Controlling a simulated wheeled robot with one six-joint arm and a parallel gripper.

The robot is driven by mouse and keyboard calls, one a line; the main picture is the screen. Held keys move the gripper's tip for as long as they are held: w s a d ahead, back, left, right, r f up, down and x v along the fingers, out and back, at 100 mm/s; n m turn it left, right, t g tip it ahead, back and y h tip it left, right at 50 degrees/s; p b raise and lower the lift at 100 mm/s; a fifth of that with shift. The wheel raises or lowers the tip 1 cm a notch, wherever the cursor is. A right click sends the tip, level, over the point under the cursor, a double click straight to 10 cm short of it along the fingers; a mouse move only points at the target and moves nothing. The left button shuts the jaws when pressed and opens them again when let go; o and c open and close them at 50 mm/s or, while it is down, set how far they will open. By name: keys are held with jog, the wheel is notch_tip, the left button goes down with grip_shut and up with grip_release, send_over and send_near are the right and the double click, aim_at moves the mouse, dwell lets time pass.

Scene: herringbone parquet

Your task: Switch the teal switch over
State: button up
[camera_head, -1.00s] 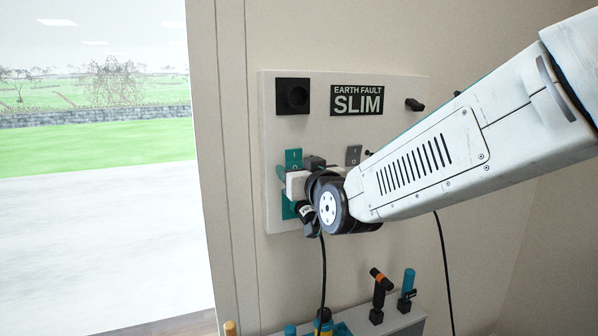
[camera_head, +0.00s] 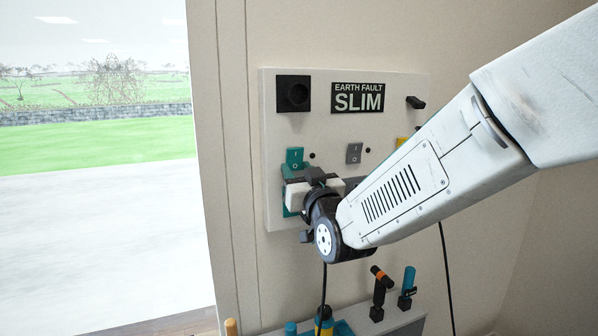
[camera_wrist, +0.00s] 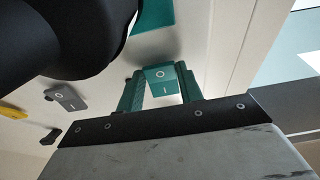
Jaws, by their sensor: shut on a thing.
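The teal switch (camera_head: 295,157) is a rocker on the white wall panel (camera_head: 330,133), marked I on its upper half and O on its lower half. In the wrist view the teal switch (camera_wrist: 162,79) appears upside down between the two teal fingers of my gripper (camera_wrist: 160,88). The fingers are shut on its sides. In the head view my gripper (camera_head: 291,172) is at the lower half of the switch, and its white body and black wrist hide the panel below. Which way the rocker is tilted I cannot tell for sure.
A grey switch (camera_head: 354,153) is to the right of the teal one. A black socket (camera_head: 293,94) and a sign (camera_head: 358,98) are above, with a black knob (camera_head: 415,102) at the upper right. Tools stand on a shelf (camera_head: 400,322) below. A window is at the left.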

jog(key=o, duration=1)
jog(key=shift+s, duration=0.1)
jog(key=v, duration=0.7)
jog(key=shift+s+d+f, duration=0.1)
jog(key=shift+s+d, duration=0.05)
jog(key=shift+s, duration=0.15)
